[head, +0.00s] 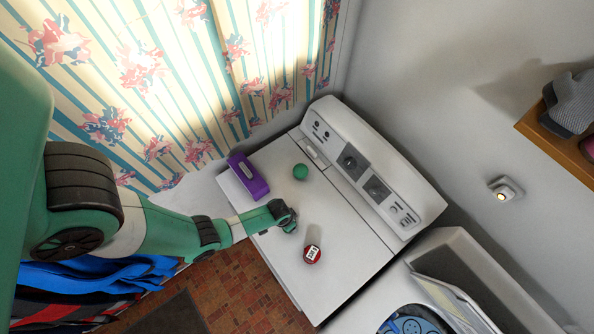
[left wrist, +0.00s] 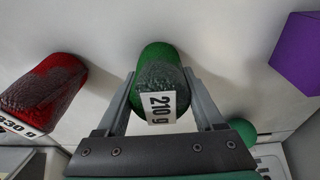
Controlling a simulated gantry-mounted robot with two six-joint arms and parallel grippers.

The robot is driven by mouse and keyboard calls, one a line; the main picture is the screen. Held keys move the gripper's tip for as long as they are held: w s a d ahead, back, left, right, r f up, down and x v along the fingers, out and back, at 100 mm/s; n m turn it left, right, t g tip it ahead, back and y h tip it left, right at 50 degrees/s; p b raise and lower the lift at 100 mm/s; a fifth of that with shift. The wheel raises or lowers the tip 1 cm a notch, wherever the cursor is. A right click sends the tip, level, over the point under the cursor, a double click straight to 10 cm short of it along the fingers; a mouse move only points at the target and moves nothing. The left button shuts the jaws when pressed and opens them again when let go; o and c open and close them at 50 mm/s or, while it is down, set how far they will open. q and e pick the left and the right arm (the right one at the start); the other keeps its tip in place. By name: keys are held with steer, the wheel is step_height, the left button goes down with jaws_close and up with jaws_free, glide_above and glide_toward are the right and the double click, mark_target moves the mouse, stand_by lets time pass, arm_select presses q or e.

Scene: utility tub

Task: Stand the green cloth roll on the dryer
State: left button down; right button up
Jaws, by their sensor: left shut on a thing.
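The green cloth roll (left wrist: 158,65) shows in the left wrist view with a white "210 g" label on it. It sits between the two fingers of my left gripper (left wrist: 160,105), which is shut on it. In the head view my left gripper (head: 288,218) is over the front part of the white dryer (head: 335,270), and hides most or all of the roll there. I cannot tell whether the roll touches the dryer top. My right gripper is in neither view.
A red roll (head: 312,254) with a white label is on the dryer close to my left gripper. A green rounded object (head: 300,172) and a purple box (head: 247,176) are also on top. The control panel (head: 370,165) rises at the back.

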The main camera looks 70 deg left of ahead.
arm_select(q)
steer(key=shift+f, duration=0.15)
jaws_free()
